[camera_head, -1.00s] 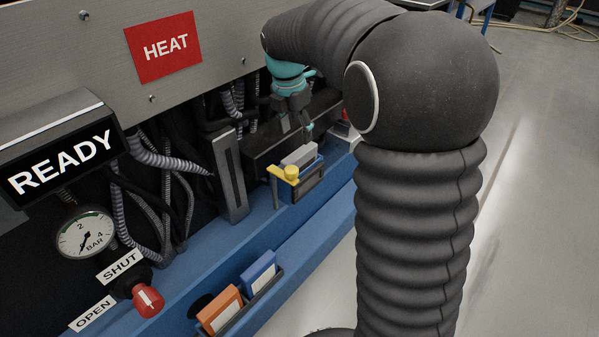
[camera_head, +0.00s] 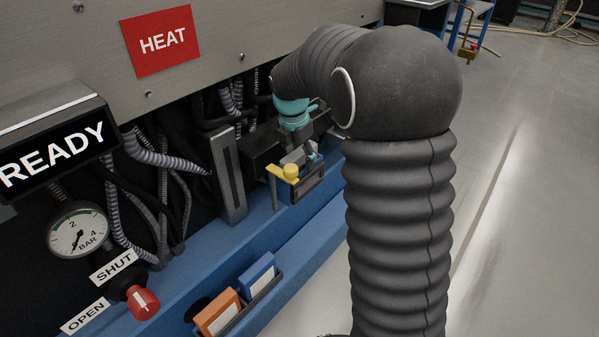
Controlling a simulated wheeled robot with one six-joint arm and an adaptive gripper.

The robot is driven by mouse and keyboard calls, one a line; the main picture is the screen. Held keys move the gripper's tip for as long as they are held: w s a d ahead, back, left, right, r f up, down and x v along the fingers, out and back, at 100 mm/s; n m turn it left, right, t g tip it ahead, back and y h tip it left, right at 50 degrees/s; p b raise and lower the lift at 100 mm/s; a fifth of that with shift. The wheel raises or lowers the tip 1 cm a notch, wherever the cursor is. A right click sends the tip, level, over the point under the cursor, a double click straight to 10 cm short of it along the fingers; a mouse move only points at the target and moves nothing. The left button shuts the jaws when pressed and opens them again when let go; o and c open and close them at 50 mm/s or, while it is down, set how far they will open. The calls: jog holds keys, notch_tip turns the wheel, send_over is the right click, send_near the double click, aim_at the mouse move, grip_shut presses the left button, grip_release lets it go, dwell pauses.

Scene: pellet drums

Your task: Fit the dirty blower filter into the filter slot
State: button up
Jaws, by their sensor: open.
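A grey block (camera_head: 294,158), which looks like the dirty blower filter, sits at the top of a dark holder (camera_head: 308,182), which looks like the filter slot, on the blue ledge. How deep it sits is too small to tell. A yellow latch (camera_head: 291,171) lies at the holder's front left. My gripper (camera_head: 306,155), below a teal wrist, is open and pointing down, right at the grey block. Its fingers partly cover the block, and I cannot tell whether they touch it.
An orange cartridge (camera_head: 216,315) and a blue cartridge (camera_head: 257,273) stand in a tray at the ledge's front. A red knob (camera_head: 143,301) sits between SHUT and OPEN labels. A slotted grey upright (camera_head: 229,175) and hoses stand left of the holder. A READY display hangs at left.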

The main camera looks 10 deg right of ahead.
grip_shut()
jog(key=shift+r, duration=0.2)
